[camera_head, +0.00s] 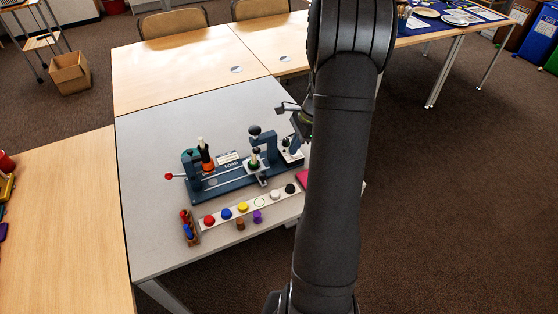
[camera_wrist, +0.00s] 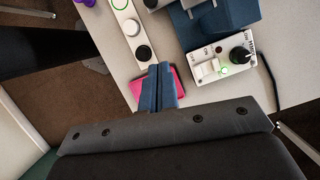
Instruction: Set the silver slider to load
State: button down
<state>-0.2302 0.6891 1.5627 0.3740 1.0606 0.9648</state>
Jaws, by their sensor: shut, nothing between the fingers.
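A blue-grey fixture (camera_head: 225,186) stands on the grey table, with a label reading LOAD (camera_head: 231,164) near its middle. A small silver-grey piece (camera_head: 264,180) sits at its front right, below a green-ringed post; it is too small to tell for sure whether it is the slider. In the wrist view the fixture's blue end (camera_wrist: 228,18) shows at the top and the slider cannot be made out. My gripper (camera_wrist: 159,68) is shut and empty, its blue fingers over the pink pad, apart from the fixture.
A white strip with coloured buttons (camera_head: 249,206) lies in front of the fixture. A pink pad (camera_wrist: 178,82) lies near the table edge. A white switch box with a black knob (camera_wrist: 222,67) stands beside the fixture. A peg holder (camera_head: 190,230) stands front left. The table's left side is clear.

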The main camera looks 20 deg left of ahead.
jog(key=x, duration=0.9)
jog(key=shift+s+a+f, duration=0.1)
jog(key=shift+f, duration=0.25)
jog(key=shift+s+a, duration=0.75)
jog(key=shift+a, duration=0.3)
jog(key=shift+s+a, duration=0.4)
jog(key=shift+a, duration=0.15)
jog(key=shift+a, duration=0.1)
jog(key=s+a, duration=0.4)
jog(key=s, duration=0.1)
jog(key=shift+a, duration=0.4)
